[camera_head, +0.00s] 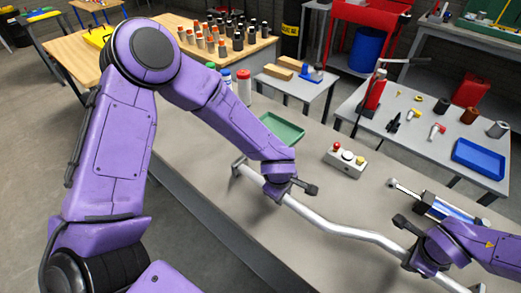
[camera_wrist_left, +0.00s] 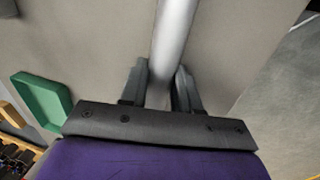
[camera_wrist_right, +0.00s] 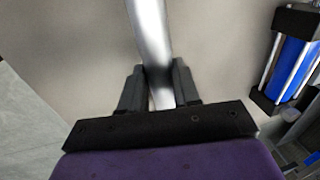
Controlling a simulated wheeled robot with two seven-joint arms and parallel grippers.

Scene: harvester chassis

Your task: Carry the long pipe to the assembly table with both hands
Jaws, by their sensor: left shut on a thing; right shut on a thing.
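The long pipe (camera_head: 335,228) is silver, with bends along its length and a short turned-up end at the left. It lies over the grey table (camera_head: 215,125) in the head view; I cannot tell whether it touches the top. My left gripper (camera_head: 287,190) is shut on the pipe near its left end. The pipe also runs between the fingers in the left wrist view (camera_wrist_left: 173,40). My right gripper (camera_head: 412,243) is shut on the pipe toward its right part. The right wrist view shows the pipe (camera_wrist_right: 150,35) between those fingers. The pipe's far right end is hidden by my right arm.
On the grey table are a green tray (camera_head: 283,131), a button box (camera_head: 346,160) and a blue cylinder (camera_head: 447,209) close to my right gripper. A wooden table (camera_head: 165,62) with several bottles stands behind. Side tables (camera_head: 300,85) with tools and a blue tray (camera_head: 480,158) stand at the back right.

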